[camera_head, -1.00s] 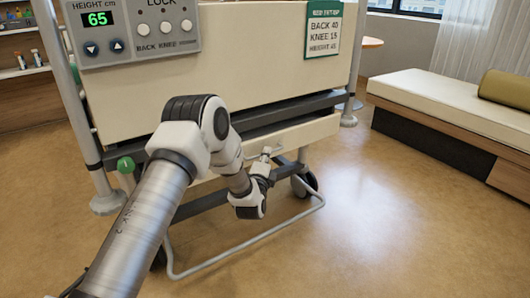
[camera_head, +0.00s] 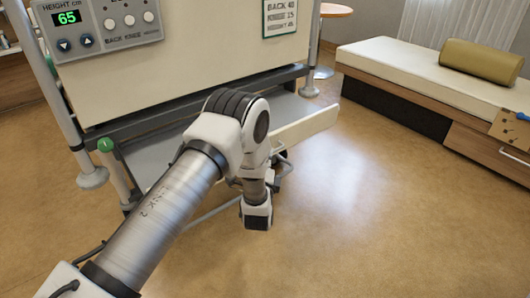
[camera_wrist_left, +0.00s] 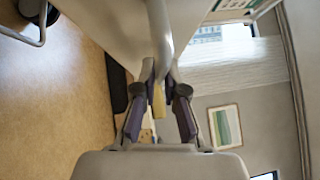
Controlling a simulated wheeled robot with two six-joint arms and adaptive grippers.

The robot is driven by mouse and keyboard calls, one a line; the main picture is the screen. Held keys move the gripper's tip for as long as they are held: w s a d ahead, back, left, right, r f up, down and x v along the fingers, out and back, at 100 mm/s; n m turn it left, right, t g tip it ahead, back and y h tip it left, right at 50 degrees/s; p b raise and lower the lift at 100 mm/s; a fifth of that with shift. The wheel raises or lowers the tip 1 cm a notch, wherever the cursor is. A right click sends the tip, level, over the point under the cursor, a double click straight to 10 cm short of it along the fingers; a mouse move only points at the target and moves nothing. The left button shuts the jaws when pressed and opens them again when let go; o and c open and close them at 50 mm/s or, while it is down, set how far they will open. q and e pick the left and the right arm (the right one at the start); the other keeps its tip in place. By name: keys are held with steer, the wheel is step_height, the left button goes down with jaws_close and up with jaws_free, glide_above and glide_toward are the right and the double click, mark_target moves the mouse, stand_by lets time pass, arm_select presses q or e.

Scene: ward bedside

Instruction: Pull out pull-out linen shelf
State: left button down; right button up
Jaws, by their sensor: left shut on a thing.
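The pull-out linen shelf stands out from under the bed's end panel. Its cream front board (camera_head: 308,124) and grey top (camera_head: 288,104) show to the right of my left arm in the head view. My arm covers the middle of the shelf and its handle there. In the left wrist view, my left gripper (camera_wrist_left: 161,92) is shut on the grey handle bar (camera_wrist_left: 160,35), in front of the cream board (camera_wrist_left: 110,18). In the head view, my wrist hides the fingers. My right gripper is in neither view.
The bed end (camera_head: 190,65) with its control panel (camera_head: 95,22) rises above the shelf. A padded bench (camera_head: 425,75) with a bolster (camera_head: 480,61) stands at the right. A round table (camera_head: 335,10) is behind. The floor in front is clear.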

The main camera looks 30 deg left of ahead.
arm_select(q)
steer(key=c, duration=1.2)
jaws_free()
steer(key=shift+c, duration=0.2)
steer(key=shift+s, duration=0.1)
steer(key=v, duration=1.2)
steer(key=shift+f, duration=0.1)
